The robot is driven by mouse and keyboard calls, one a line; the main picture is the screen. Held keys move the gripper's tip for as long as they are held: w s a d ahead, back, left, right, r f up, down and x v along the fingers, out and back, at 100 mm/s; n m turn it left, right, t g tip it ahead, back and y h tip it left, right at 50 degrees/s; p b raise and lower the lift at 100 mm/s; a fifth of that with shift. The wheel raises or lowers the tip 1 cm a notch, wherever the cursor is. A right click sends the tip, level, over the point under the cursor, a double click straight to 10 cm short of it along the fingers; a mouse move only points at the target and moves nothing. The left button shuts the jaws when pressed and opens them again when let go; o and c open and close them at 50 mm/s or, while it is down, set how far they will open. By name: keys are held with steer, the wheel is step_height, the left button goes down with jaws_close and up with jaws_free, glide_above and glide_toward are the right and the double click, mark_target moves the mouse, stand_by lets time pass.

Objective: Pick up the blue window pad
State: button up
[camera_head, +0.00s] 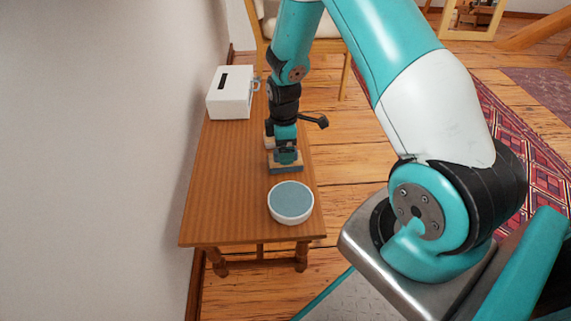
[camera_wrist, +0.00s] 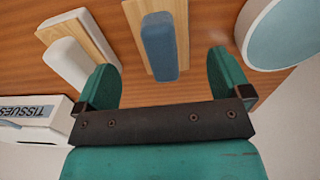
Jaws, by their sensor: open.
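The blue window pad (camera_wrist: 159,45) is a rounded blue block lying along a light wooden board. In the wrist view it is at the top middle, between my two teal fingers. My gripper (camera_head: 287,157) is open and points down over the table, with a finger spaced to each side of the pad. Nothing is held. In the head view my gripper hides most of the pad and its board. The wrist view does not clearly show how far the fingertips are above the board.
A similar white pad (camera_wrist: 69,62) on a wooden board lies beside the blue one. A white bowl with a blue-grey inside (camera_head: 291,201) stands close on the near side. A white tissue box (camera_head: 231,93) is at the table's far end. The wooden table's (camera_head: 215,190) left side is clear, along the wall.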

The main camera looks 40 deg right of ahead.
step_height(320, 180, down, 5)
steer(key=b, duration=0.3)
steer(key=shift+s+f, duration=0.15)
steer(key=shift+f, duration=0.05)
steer(key=shift+r, duration=0.1)
steer(key=c, duration=1)
